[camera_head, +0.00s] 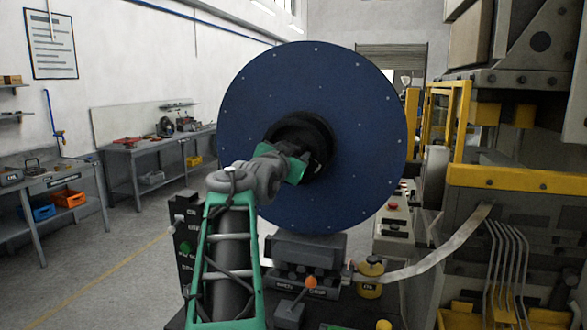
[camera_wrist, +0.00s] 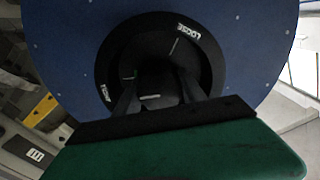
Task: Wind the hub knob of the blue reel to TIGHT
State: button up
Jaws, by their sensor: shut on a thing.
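The blue reel (camera_head: 350,90) is a large upright disc in the head view, and it fills the top of the wrist view (camera_wrist: 60,40). Its black hub (camera_head: 322,132) has a dark ring (camera_wrist: 205,70) with white lettering: LOOSE at upper right and a smaller, hard-to-read word at lower left in the wrist view. The dark hub knob (camera_wrist: 155,68) is at the ring's centre. A short white line shows near LOOSE, another lower between the fingers, with a small green mark at left. My gripper (camera_wrist: 158,88) is shut on the knob, fingers on either side.
A black stand (camera_head: 305,250) with an orange-tipped lever (camera_head: 310,282) is below the reel. Yellow-framed machinery (camera_head: 510,178) and a metal strip (camera_head: 430,262) are at right. Workbenches (camera_head: 150,145) line the left wall, with open floor before them.

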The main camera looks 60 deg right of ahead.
jog(key=shift+f+m+b, duration=0.35)
jog(key=shift+m+b, duration=0.05)
jog(key=shift+b, duration=0.05)
jog(key=shift+r, duration=0.35)
jog(key=o, duration=1.4)
jog(key=shift+c, duration=0.2)
jog(key=s+a+b, duration=0.1)
jog(key=a+b, duration=0.1)
jog(key=a, duration=0.5)
jog(key=shift+a+b, duration=0.35)
jog(key=shift+b, duration=0.05)
jog(key=shift+s, duration=0.1)
